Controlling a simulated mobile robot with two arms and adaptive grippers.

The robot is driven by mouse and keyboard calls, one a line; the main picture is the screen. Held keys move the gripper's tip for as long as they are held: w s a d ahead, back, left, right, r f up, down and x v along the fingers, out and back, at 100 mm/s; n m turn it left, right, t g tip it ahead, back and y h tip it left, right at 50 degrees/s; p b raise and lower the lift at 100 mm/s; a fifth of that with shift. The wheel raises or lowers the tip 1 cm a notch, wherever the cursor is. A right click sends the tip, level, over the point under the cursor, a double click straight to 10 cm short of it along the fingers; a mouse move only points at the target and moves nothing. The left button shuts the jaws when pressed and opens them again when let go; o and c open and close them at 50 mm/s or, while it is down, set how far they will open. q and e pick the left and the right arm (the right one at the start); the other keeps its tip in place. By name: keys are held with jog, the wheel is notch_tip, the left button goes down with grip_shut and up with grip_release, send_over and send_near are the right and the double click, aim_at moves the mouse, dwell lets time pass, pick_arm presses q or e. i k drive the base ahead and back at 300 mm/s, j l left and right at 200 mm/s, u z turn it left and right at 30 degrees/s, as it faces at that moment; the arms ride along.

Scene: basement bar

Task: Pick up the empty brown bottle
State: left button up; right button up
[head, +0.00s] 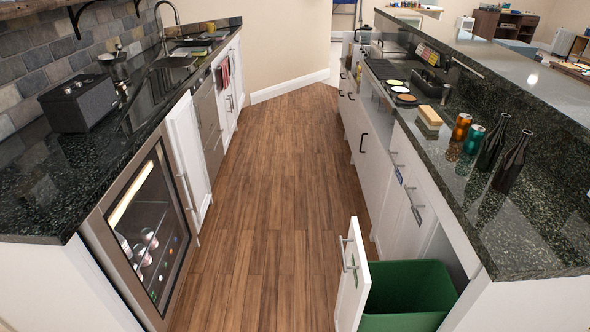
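Two dark, nearly black-brown bottles stand upright on the right counter. The farther bottle (493,147) is just left of the nearer bottle (511,165), and the two are close together. I cannot tell from here whether either is empty. Neither of my grippers is in the head view, and nothing is touching the bottles.
An orange can (461,127) and a teal can (474,139) stand left of the bottles on the dark right counter (510,235). Below it, a pulled-out drawer (351,280) with a green bin (405,290) juts into the aisle. The wooden floor (265,180) is otherwise clear.

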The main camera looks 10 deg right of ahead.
aim_at(513, 161)
jog(key=z, duration=0.9)
